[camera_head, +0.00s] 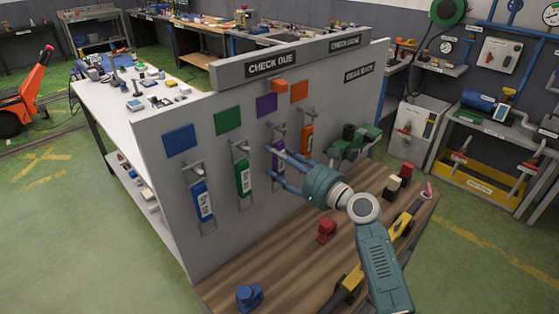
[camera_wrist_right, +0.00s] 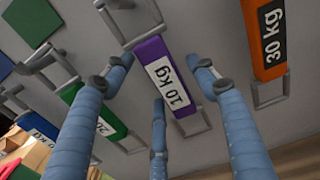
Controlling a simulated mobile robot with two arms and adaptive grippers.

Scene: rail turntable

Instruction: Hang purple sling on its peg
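The purple sling (camera_head: 279,158) is upright against the grey board, below the purple square (camera_head: 266,104). In the right wrist view it is a purple strip (camera_wrist_right: 172,84) labelled 10 kg, with metal loops at both ends. Its upper loop is at a peg, but I cannot tell how it sits there. My right gripper (camera_head: 275,167) is in front of the sling, partly covering it. In the wrist view its three blue fingers (camera_wrist_right: 163,78) are spread around the sling, with gaps visible beside it. My left gripper is not in view.
Blue (camera_head: 202,200), green (camera_head: 243,178) and orange (camera_head: 307,138) slings hang beside it under matching squares. The wooden bench (camera_head: 258,262) below holds a blue object (camera_head: 249,297) and a red object (camera_head: 326,231). A green device (camera_head: 356,142) is mounted right of the slings.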

